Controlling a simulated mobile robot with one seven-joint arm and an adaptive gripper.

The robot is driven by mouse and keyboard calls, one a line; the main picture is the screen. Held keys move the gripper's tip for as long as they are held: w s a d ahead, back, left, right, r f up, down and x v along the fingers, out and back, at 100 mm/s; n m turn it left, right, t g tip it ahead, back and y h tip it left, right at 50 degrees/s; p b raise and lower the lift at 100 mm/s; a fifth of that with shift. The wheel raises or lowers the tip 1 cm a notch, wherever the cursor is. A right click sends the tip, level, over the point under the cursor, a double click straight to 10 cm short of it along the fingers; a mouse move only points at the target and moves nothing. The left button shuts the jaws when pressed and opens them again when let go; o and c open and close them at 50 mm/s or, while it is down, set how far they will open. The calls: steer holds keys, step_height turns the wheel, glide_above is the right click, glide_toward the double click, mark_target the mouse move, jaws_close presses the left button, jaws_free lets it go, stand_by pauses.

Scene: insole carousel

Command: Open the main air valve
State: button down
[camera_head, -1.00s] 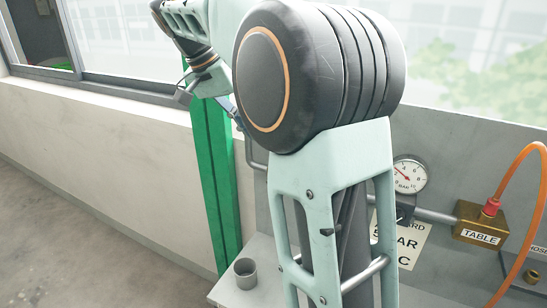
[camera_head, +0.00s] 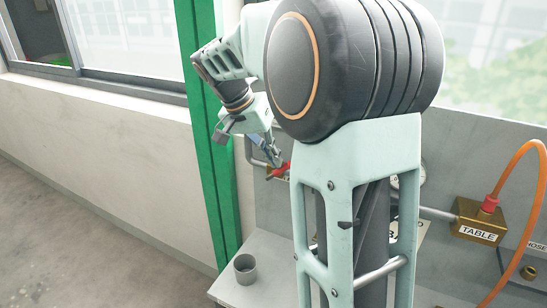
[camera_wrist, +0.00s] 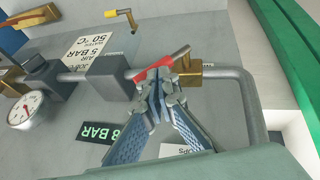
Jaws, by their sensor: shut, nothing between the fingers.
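The valve has a red lever (camera_wrist: 152,69) and a brass body (camera_wrist: 190,72) on a grey pipe on the wall panel. In the wrist view the lever lies at a slant to the pipe. In the head view the red lever (camera_head: 284,169) shows small, left of my arm. My gripper (camera_wrist: 160,84) is shut and empty, its fingertips right at the lever. I cannot tell whether they touch it.
A pressure gauge (camera_wrist: 26,109) and a grey block (camera_wrist: 111,78) sit along the pipe. A brass TABLE block (camera_head: 480,221) with an orange hose (camera_head: 510,172) is at right. A grey cup (camera_head: 245,268) stands on the ledge by a green post (camera_head: 204,120). The floor at left is clear.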

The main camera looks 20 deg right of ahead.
steer(key=shift+s+d+f+t+y+b, duration=0.25)
steer(key=shift+s+t+y+b, duration=0.2)
steer(key=shift+b, duration=0.8)
steer(key=shift+d, duration=0.1)
steer(key=shift+s+d+f+m+t+y+b, duration=0.25)
steer(key=shift+s+d+f+t+y+b, duration=0.45)
steer(key=shift+b, duration=1.15)
steer(key=shift+s+d+f+m+t+y+b, duration=0.35)
steer(key=shift+s+f+t+b, duration=0.55)
steer(key=shift+b, duration=0.9)
steer(key=shift+d+f+g, duration=0.15)
steer(key=shift+f+g, duration=0.05)
steer(key=shift+g, duration=0.05)
steer(key=shift+r, duration=0.1)
